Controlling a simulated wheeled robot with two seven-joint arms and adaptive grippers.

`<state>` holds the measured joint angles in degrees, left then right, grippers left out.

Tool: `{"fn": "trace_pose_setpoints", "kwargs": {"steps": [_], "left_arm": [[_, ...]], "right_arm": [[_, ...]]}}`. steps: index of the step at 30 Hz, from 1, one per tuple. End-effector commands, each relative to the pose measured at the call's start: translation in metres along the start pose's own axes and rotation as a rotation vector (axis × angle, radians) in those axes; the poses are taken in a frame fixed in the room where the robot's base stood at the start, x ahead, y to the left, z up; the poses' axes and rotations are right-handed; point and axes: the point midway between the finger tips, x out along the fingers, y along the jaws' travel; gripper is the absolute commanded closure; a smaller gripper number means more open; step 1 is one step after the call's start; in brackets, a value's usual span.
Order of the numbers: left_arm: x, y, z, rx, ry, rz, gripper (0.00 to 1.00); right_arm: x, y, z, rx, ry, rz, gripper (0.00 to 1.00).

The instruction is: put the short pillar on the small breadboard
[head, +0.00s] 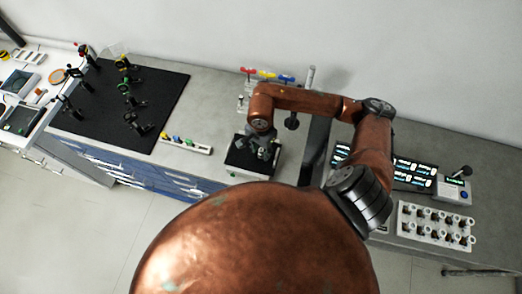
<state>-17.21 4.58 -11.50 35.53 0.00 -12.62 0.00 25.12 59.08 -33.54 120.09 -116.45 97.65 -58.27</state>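The small breadboard (238,166) is a black square plate on the grey bench, near its front edge at the middle of the head view. My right gripper (263,150) points down over this plate, below the copper wrist. The gripper is small and dark here, so its opening and anything between its fingers cannot be made out. I cannot clearly pick out the short pillar; the wrist and gripper hide part of the plate. My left gripper is out of view.
The large black breadboard (168,98) with several dark optic mounts lies to the left. A strip with coloured knobs (186,143) sits between the boards. A pale upright post (311,76) stands behind my arm. A white rack (438,228) and control box (453,189) are right.

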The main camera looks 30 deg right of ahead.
Motion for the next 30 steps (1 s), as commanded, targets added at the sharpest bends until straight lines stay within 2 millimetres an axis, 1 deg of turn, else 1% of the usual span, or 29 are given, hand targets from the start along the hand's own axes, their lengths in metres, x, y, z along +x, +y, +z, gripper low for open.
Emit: {"fn": "trace_pose_setpoints", "kwargs": {"steps": [3, 6, 8, 11, 18, 21, 25, 30], "left_arm": [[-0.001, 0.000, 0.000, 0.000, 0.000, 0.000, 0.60], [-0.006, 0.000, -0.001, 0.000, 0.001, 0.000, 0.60], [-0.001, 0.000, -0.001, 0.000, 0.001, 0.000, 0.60], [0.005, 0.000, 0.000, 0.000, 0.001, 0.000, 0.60], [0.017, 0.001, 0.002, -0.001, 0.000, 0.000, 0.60], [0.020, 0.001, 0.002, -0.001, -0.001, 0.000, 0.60], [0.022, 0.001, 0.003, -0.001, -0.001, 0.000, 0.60], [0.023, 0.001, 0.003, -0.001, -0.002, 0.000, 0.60]], "right_arm": [[-0.001, 0.000, 0.000, 0.000, 0.000, 0.000, 0.68], [-0.005, 0.000, 0.000, 0.001, -0.001, 0.000, 0.68], [-0.012, -0.002, -0.001, -0.001, 0.002, -0.005, 0.68], [-0.030, -0.002, -0.001, -0.002, 0.004, -0.006, 0.68], [-0.082, -0.002, -0.001, -0.001, 0.003, -0.006, 0.68], [-0.099, -0.001, -0.001, 0.000, 0.003, -0.003, 0.68], [-0.114, -0.001, 0.000, 0.000, 0.001, -0.003, 0.68], [-0.123, 0.000, 0.000, 0.001, 0.001, -0.001, 0.68]]}}
